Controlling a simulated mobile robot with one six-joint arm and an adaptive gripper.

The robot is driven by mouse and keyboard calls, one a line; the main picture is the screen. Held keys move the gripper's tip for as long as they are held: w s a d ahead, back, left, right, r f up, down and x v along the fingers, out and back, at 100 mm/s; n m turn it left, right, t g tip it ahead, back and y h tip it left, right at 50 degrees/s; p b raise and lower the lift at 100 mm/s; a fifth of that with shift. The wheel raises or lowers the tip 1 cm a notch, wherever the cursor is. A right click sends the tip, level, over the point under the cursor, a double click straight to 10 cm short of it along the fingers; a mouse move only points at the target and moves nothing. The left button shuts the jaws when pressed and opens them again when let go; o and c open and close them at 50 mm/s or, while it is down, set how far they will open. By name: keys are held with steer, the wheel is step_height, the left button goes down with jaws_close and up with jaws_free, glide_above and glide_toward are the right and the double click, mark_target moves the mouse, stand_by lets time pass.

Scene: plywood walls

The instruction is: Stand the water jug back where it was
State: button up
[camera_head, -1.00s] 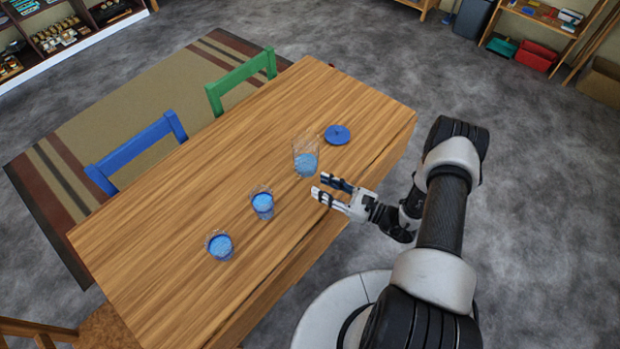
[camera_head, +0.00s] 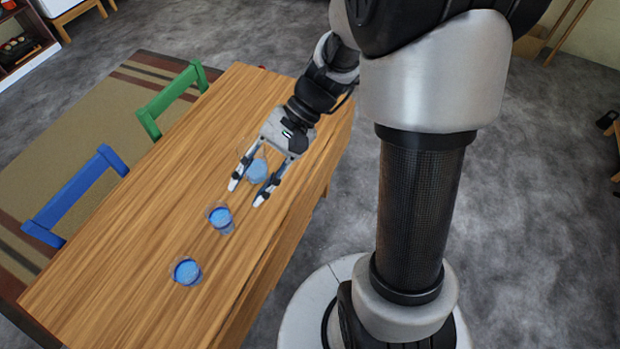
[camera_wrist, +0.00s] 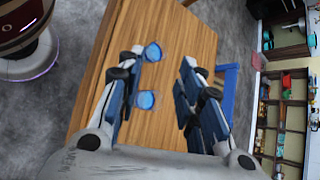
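The clear water jug with blue water (camera_head: 257,173) stands on the wooden table, seen between my gripper's fingers in the head view and partly covered by them. My gripper (camera_head: 248,193) is open, its fingers apart and reaching over the jug; I see no contact. A glass of blue water (camera_head: 221,218) and another glass (camera_head: 187,271) stand nearer the front left. Both glasses also show between my open fingers (camera_wrist: 160,62) in the wrist view. The jug cannot be made out there. The blue disc by the jug is now hidden behind my arm.
The wooden table (camera_head: 120,255) has bare room to the left of the glasses. A green chair (camera_head: 170,100) and a blue chair (camera_head: 75,195) stand along its far side. Shelves (camera_wrist: 285,120) show at the right of the wrist view.

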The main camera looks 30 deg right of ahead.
steer(key=s+d+r+n+t+h, duration=0.6)
steer(key=s+r+n+h, duration=0.2)
steer(key=s+r+h, duration=0.1)
steer(key=shift+s+d+r, duration=0.2)
steer(key=shift+s+r, duration=0.45)
steer(key=shift+s, duration=0.4)
